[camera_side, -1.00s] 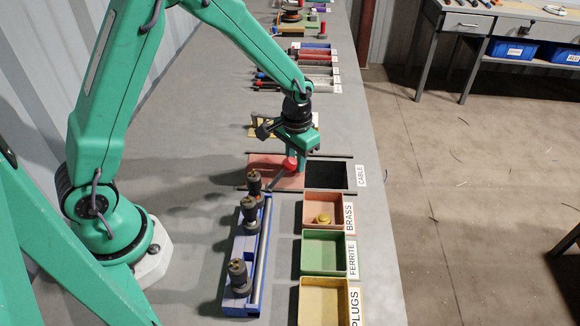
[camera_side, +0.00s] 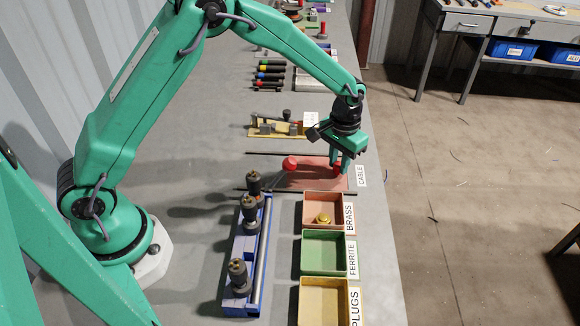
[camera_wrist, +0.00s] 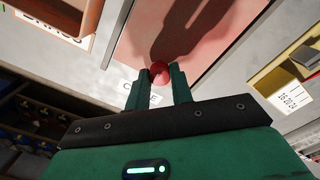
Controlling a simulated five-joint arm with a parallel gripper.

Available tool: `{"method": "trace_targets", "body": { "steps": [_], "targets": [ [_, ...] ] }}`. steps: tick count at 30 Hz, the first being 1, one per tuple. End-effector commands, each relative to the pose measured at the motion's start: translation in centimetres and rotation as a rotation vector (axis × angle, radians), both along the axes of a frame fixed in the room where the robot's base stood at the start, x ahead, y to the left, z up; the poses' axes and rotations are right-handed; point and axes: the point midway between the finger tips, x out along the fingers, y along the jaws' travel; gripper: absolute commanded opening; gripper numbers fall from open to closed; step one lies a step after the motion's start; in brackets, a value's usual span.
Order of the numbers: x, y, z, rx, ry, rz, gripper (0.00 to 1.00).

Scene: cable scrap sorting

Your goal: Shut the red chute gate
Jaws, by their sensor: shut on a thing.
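The red gate (camera_side: 310,179) is a flat plate lying between two dark rails beside the CABLE label (camera_side: 361,176). It covers the place of the chute opening, and no dark hole shows. My gripper (camera_side: 341,169) is at the gate's right end, pointing down, shut on the gate's round red knob (camera_side: 336,168). In the wrist view the knob (camera_wrist: 159,71) sits between the fingertips of my gripper (camera_wrist: 159,80), with the gate (camera_wrist: 200,25) behind it. The gripper partly hides the gate's right end in the side view.
A blue rack (camera_side: 243,262) with several dark upright plugs stands in front of the gate. A red ball (camera_side: 290,163) on a rod rises near its far end. BRASS (camera_side: 323,198), FERRITE (camera_side: 323,233) and PLUGS (camera_side: 323,283) trays line the right. A wooden fixture (camera_side: 275,129) lies behind.

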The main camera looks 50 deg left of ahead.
Motion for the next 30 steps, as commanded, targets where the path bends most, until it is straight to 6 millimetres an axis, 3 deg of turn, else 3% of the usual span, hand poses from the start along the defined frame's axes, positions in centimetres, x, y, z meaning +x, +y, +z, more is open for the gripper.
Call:
{"method": "trace_targets", "body": {
  "steps": [5,15,16,19,30],
  "targets": [
    [1.3,-1.1,0.1,-0.002,-0.008,0.001,0.00],
    [1.6,-1.5,0.1,-0.003,-0.013,-0.001,0.00],
    [1.6,-1.5,0.1,-0.003,-0.013,-0.001,0.25],
    [1.5,-1.5,0.1,-0.003,-0.011,-0.002,0.44],
    [1.4,-1.3,0.2,-0.001,-0.005,0.000,0.45]
  ]
}}
